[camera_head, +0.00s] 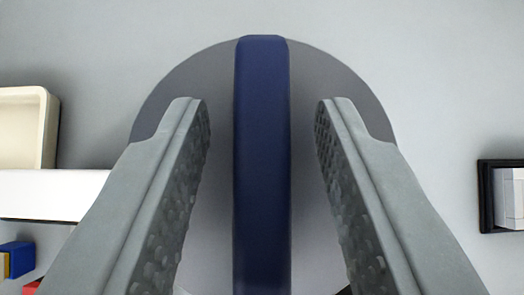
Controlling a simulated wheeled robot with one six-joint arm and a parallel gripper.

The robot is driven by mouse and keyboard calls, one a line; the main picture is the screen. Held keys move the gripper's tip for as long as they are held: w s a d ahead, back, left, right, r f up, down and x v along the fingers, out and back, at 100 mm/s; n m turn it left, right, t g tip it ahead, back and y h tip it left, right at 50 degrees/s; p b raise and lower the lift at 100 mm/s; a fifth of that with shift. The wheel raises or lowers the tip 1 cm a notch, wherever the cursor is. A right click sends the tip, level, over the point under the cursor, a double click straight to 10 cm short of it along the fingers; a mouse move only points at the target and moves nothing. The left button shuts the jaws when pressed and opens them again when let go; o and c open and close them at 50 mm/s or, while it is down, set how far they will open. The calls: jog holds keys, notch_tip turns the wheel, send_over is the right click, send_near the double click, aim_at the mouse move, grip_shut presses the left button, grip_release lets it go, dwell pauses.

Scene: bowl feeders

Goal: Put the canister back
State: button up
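The canister appears as a grey round top (220,75) in the centre of the view, with a dark blue bar-shaped handle (262,160) running across it. My gripper (262,112) is open, with one finger on each side of the blue handle. Clear gaps show between both fingers and the handle, so neither touches it. The lower part of the canister is hidden by my fingers and by the picture's bottom edge.
A cream tray (48,130) and a white surface (50,194) lie at the left. A blue block (18,258) and a red piece (32,287) sit at lower left. A black frame holding a white block (508,197) is at right. Plain grey surface shows at the top.

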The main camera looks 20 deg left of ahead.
grip_shut()
dwell(1.2)
